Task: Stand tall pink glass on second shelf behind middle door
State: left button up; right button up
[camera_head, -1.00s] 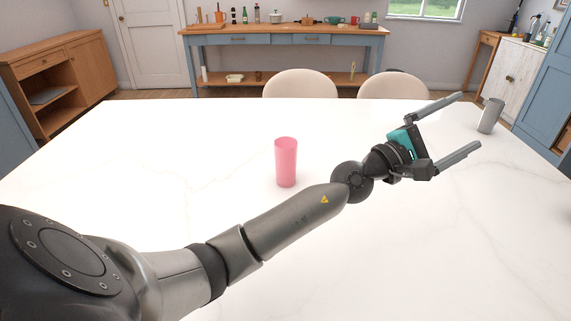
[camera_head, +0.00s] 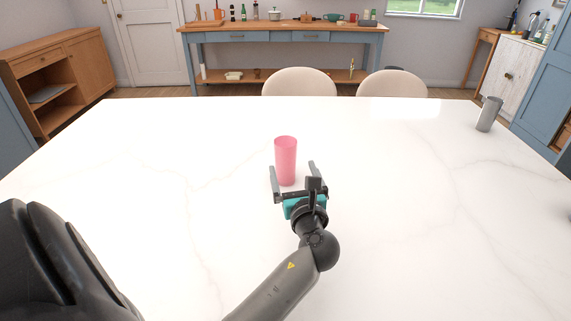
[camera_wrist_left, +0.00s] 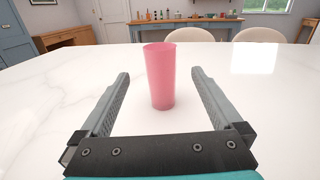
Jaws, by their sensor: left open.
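The tall pink glass (camera_head: 286,160) stands upright on the white table. My left gripper (camera_head: 293,172) is open and just in front of the glass, on the near side, with its fingers pointing toward it. In the left wrist view the pink glass (camera_wrist_left: 160,76) stands upright between and slightly beyond the two fingertips (camera_wrist_left: 160,78). Neither finger clearly touches it. The second shelf and the middle door cannot be made out in these views. My right gripper does not show.
The white marble table (camera_head: 150,170) is mostly clear around the glass. A grey metal cup (camera_head: 489,114) stands at the far right of the table. Two pale chairs (camera_head: 299,83) stand behind the far edge. A blue cabinet (camera_head: 545,85) stands at the right.

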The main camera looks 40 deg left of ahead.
aim_at(284, 143)
pick_arm(q)
jog(key=b+x, duration=0.1)
jog(key=x, duration=0.7)
jog(key=shift+w+a, duration=0.1)
jog(key=shift+w, duration=0.05)
jog(key=x, duration=0.1)
jog(key=b+x, duration=0.1)
jog(key=x, duration=0.2)
jog(key=shift+f+b, duration=0.25)
jog(key=shift+b, duration=0.05)
jog(key=shift+w+a, duration=0.35)
jog(key=shift+a, duration=0.15)
jog(key=shift+r, duration=0.1)
jog(key=shift+c, duration=0.2)
grip_shut()
